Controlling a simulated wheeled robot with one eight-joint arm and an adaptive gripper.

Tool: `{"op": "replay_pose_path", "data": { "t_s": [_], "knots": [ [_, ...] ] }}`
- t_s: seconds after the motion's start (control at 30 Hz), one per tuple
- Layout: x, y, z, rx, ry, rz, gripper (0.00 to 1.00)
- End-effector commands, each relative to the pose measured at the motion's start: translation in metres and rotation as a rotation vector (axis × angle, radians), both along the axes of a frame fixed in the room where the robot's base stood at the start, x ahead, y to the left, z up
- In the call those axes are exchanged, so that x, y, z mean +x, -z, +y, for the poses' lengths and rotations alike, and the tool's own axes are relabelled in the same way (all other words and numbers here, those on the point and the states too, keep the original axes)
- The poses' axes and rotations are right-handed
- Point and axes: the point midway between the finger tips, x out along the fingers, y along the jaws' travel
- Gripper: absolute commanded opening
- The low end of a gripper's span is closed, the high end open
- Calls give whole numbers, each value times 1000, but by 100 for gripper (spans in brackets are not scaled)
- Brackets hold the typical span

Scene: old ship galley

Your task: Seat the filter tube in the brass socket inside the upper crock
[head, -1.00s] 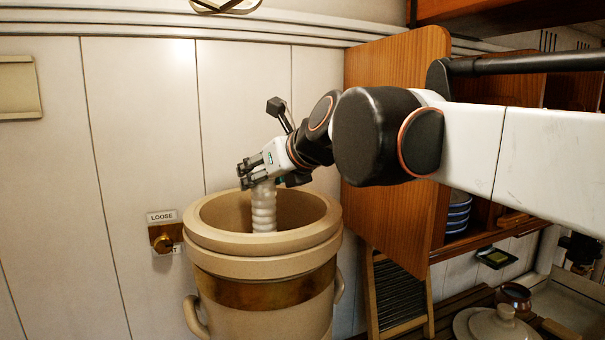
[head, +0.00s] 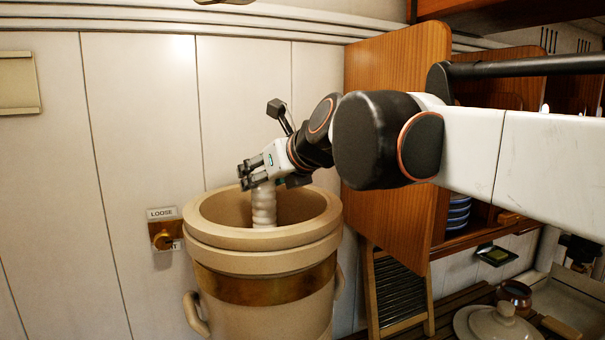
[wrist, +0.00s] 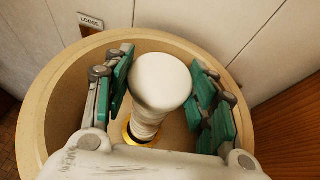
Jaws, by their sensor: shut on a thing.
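The white ribbed filter tube (head: 264,205) stands roughly upright, partly inside the upper crock (head: 212,236). My gripper (head: 252,176) is at its top, shut on it. In the wrist view the tube's round white top (wrist: 160,82) sits between the green-padded fingers of my gripper (wrist: 163,95). The brass socket (wrist: 128,132) shows as a gold ring by the tube's lower end. The tube hides part of the ring, so I cannot tell whether the tube is in it. The crock's near rim hides the tube's foot in the head view.
A brass knob with a LOOSE label (head: 161,213) is on the wall left of the crock. An open wooden cabinet door (head: 385,200) stands close on the right. The wall (head: 140,120) is close behind the crock.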

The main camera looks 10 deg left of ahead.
Motion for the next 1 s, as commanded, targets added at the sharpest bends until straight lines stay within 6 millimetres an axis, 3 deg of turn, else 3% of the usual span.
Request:
{"op": "replay_pose_path", "data": {
  "t_s": [1.0],
  "knots": [
    [0,19,0,1,0,-1,23]
  ]
}}
